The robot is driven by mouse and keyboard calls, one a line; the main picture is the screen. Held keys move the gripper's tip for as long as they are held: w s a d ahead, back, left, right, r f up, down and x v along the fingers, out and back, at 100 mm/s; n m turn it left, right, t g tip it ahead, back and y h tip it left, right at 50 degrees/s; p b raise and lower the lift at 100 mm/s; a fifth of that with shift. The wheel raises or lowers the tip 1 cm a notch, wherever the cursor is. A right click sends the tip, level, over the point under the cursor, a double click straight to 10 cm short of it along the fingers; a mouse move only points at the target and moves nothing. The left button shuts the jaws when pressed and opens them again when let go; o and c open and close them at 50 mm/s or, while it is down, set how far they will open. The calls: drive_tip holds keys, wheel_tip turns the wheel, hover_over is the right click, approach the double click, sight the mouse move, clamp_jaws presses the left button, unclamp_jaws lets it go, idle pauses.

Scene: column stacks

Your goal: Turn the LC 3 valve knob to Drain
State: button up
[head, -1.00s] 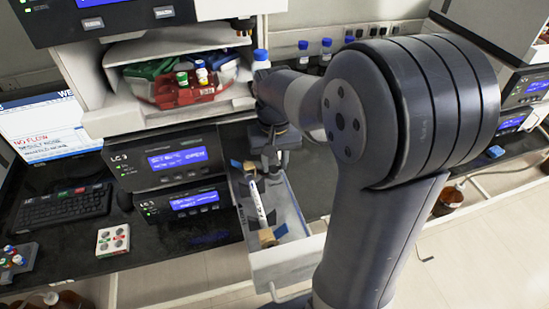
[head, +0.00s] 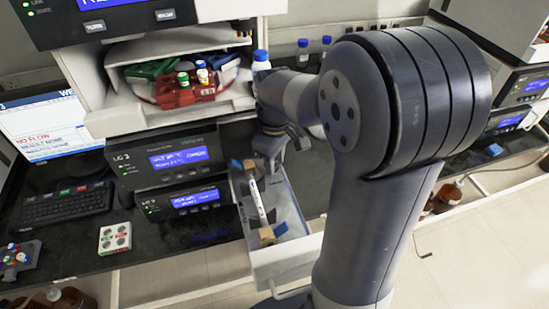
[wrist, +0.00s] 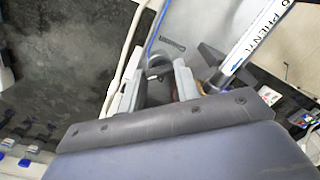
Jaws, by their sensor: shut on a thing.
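My gripper (head: 268,160) is low beside the right side of the LC 3 stack (head: 176,160), over the back end of an open drawer. In the wrist view its two grey fingers (wrist: 160,85) are close around a small grey rounded part (wrist: 158,63). I cannot tell for certain whether this part is the LC 3 valve knob, and no Drain mark is readable. In the head view my gripper and arm hide this spot.
The open grey drawer (head: 294,250) holds a white column (head: 258,203) labelled PHENYL in the wrist view (wrist: 255,40), close beside my fingers. A blue-capped bottle (head: 261,64) stands near my wrist. A keyboard (head: 66,206) and a white vial rack (head: 115,239) are on the left.

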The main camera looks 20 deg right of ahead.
drive_tip(key=shift+n, duration=0.5)
drive_tip(key=o, duration=1)
wheel_tip(320, 180, up, 11)
drive_tip(key=shift+f, duration=0.1)
drive_tip(key=shift+f, duration=0.1)
wheel_tip(320, 180, down, 11)
drive_tip(key=shift+r, duration=0.15)
idle(0.6)
